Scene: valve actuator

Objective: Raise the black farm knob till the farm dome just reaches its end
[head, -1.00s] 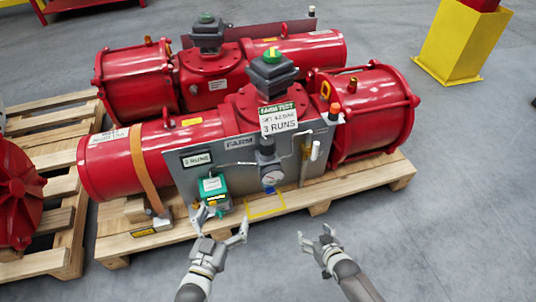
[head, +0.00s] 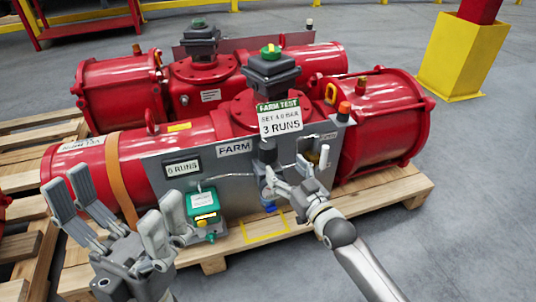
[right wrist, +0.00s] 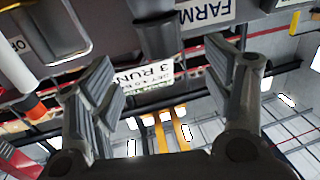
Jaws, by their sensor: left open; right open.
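The black farm knob (head: 267,151) stands on the grey panel, right of the FARM label (head: 234,147). The farm dome (head: 270,51), green with a yellow mark, tops the dark box on the front red actuator. My right gripper (head: 297,170) is open just right of the knob and apart from it in the head view; it hides the gauge. In the right wrist view a dark cylinder, apparently the knob (right wrist: 155,32), shows beyond the open fingers. My left gripper (head: 116,200) is open and empty at the lower left, before the panel.
A green box (head: 203,207) with a yellow button sits low on the panel, near my left gripper. A 3 RUNS sign (head: 279,118) hangs above the knob. A white-topped lever (head: 324,157) stands close behind my right gripper. The wooden pallet (head: 385,198) juts out in front.

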